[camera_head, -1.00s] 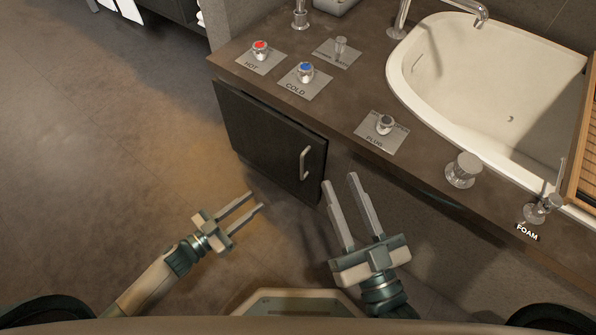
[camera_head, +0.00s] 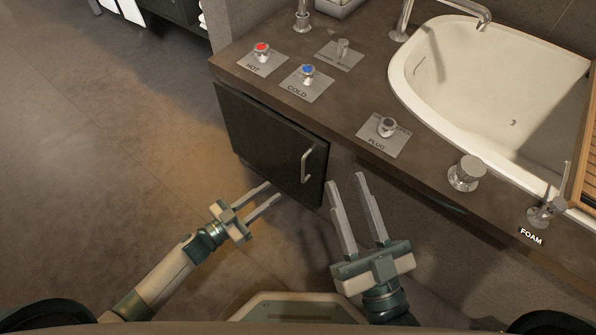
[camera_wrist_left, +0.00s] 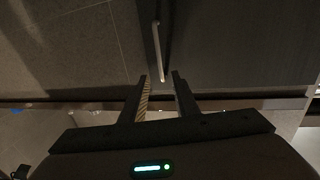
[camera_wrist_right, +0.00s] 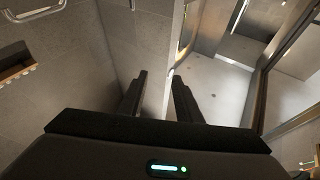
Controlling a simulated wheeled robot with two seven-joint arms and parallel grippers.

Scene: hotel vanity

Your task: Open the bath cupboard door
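The bath cupboard door (camera_head: 262,140) is a dark panel under the counter in the head view. I cannot tell whether it is fully closed. Its pale upright bar handle (camera_head: 306,163) is near the door's right edge; the handle also shows in the left wrist view (camera_wrist_left: 158,50), ahead of the fingertips and roughly between their lines. My left gripper (camera_head: 273,191) is open and empty, low in front of the door and left of the handle, apart from it. My right gripper (camera_head: 346,180) is open and empty, to the right of the door.
The brown counter (camera_head: 300,115) overhangs the door and carries the hot knob (camera_head: 262,52), cold knob (camera_head: 307,73) and plug knob (camera_head: 387,127). The white bathtub (camera_head: 480,90) is set in at the right. The floor (camera_head: 110,150) left of the door is clear.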

